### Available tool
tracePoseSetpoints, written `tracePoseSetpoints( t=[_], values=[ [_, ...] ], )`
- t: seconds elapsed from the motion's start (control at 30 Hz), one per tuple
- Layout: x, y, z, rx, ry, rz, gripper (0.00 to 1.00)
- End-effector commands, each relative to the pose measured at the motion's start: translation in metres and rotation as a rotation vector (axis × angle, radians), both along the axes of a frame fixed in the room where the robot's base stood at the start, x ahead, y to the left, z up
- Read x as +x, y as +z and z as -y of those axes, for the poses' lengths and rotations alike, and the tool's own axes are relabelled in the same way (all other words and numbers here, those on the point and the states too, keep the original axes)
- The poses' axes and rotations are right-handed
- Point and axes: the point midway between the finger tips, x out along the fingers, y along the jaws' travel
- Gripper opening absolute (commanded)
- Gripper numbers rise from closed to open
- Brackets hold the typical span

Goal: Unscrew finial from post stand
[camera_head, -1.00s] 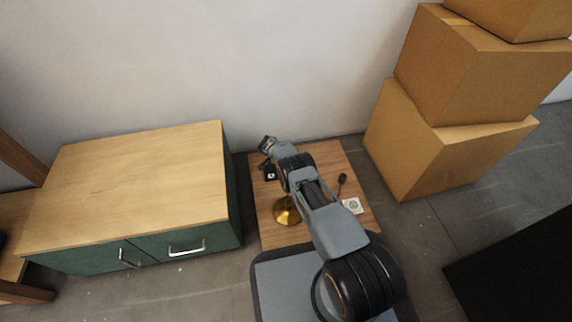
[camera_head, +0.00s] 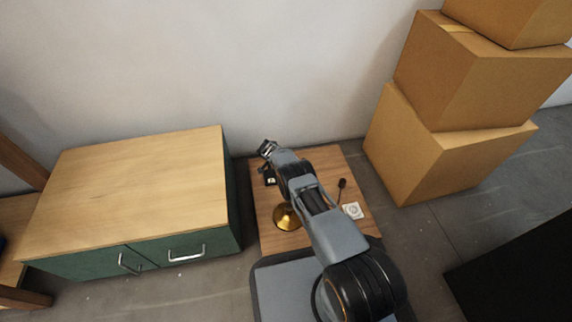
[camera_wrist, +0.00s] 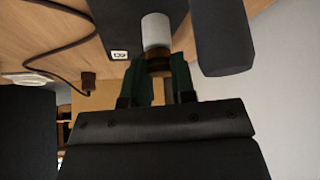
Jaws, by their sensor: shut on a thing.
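My gripper (camera_wrist: 158,82) is shut on a small brown-brass piece, which looks like the finial (camera_wrist: 158,64), in the wrist view. The piece sits against the end of a pale cylindrical post (camera_wrist: 156,32). A black block with a white label (camera_wrist: 119,55), probably the stand's base, is beside the post. In the head view my gripper (camera_head: 267,149) is over the far left of the small wooden table (camera_head: 263,225). The labelled black base (camera_head: 270,181) shows below it. The finial and post cannot be made out there.
A brass dome-shaped base (camera_head: 287,217) stands on the table beneath my arm. A dark plug (camera_wrist: 88,80) on a cord and a white square piece (camera_head: 353,211) lie to the right. A green cabinet (camera_head: 140,180) stands left, stacked cardboard boxes (camera_head: 450,110) right.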

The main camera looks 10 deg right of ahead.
Motion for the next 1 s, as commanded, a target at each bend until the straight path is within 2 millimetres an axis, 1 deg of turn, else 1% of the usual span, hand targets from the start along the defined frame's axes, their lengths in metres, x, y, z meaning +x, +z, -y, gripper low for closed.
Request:
tracePoseSetpoints(
  t=[0.07,0.17,0.4,0.5,0.67,0.87,0.9,1.0],
  values=[
    [-0.001,0.003,0.001,-0.001,0.025,-0.001,0.0],
    [-0.002,0.008,0.001,0.0,0.117,-0.004,0.0],
    [-0.004,0.006,0.003,0.001,0.498,-0.005,0.0],
    [-0.004,0.003,0.004,0.002,0.615,-0.003,0.0],
    [-0.004,0.0,0.003,-0.001,0.699,-0.003,0.0],
    [-0.004,0.0,0.003,-0.001,0.701,-0.003,0.0],
    [-0.004,0.0,0.003,-0.001,0.701,-0.003,0.25],
    [-0.003,0.0,0.003,0.0,0.7,-0.003,0.35]
  ],
)
